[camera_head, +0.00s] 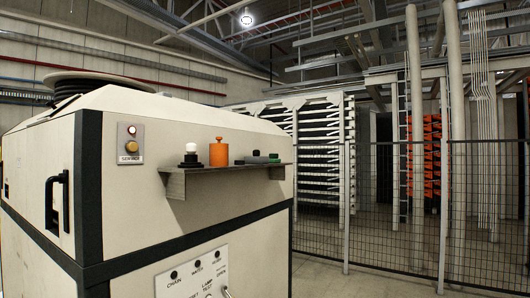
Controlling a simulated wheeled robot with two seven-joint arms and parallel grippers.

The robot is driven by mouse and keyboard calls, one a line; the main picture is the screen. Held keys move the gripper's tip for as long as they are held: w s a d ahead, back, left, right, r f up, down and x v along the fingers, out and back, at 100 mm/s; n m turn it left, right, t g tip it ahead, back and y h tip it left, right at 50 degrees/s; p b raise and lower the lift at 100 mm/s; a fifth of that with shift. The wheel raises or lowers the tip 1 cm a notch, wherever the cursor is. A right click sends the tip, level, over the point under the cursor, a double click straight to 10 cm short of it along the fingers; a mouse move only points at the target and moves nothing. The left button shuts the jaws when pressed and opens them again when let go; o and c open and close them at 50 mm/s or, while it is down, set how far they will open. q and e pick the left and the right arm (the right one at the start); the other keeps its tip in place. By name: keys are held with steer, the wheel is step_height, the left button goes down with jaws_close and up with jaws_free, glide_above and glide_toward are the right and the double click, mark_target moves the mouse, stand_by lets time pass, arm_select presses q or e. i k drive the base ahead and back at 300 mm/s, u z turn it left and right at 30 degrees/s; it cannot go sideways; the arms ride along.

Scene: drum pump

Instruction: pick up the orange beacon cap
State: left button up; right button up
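Neither of my grippers is in view.
A black mesh fence (400,215) stands at the right. The air before the shelf looks clear.

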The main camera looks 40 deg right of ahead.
mark_target(219, 151)
steer(key=z, duration=0.7)
steer(key=i, duration=1.3)
steer(key=u, duration=0.1)
